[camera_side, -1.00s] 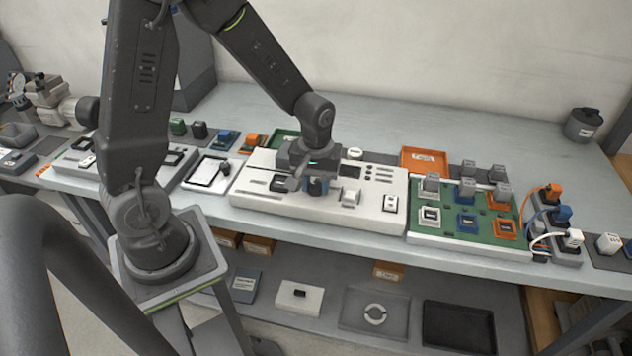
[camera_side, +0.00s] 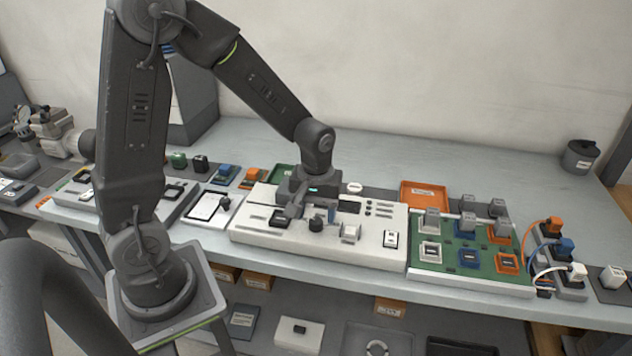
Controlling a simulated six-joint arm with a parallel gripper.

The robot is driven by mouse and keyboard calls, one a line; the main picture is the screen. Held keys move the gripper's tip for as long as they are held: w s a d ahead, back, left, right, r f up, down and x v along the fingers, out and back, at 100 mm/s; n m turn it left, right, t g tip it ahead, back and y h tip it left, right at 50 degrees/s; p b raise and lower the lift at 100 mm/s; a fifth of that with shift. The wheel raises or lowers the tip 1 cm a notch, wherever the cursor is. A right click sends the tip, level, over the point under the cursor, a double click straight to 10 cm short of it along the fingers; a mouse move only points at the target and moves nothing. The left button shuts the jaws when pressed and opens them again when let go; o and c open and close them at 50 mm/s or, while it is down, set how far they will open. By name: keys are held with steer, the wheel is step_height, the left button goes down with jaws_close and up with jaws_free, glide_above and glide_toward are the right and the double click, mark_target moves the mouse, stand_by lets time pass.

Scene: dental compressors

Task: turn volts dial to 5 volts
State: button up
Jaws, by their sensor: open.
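A white panel (camera_side: 258,235) lies on the bench and bears several dark controls and displays. A round black dial (camera_side: 317,223) stands on the panel just below and right of my gripper. Its marks and any volts label are too small to read. My gripper (camera_side: 303,212) points down over the panel, beside the dial and slightly above it. Its fingers are apart and nothing shows between them. The gripper body hides part of the panel behind it.
Right of the panel is a green board (camera_side: 440,271) with several plug-like blocks. An orange tray (camera_side: 424,196) lies behind it. A black-and-white pad (camera_side: 208,207) lies to the left. The back of the bench is mostly clear.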

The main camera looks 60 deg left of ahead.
mark_target(316, 221)
step_height(316, 221, up, 12)
steer(key=shift+f, duration=0.25)
steer(key=s+d+r+m+t, duration=0.2)
steer(key=s+r+m, duration=0.1)
steer(key=s, duration=0.3)
steer(key=s+d+r+m+t, duration=0.3)
steer(key=s+m, duration=0.3)
steer(key=shift+s+d+t, duration=0.15)
steer(key=shift+s+t, duration=0.15)
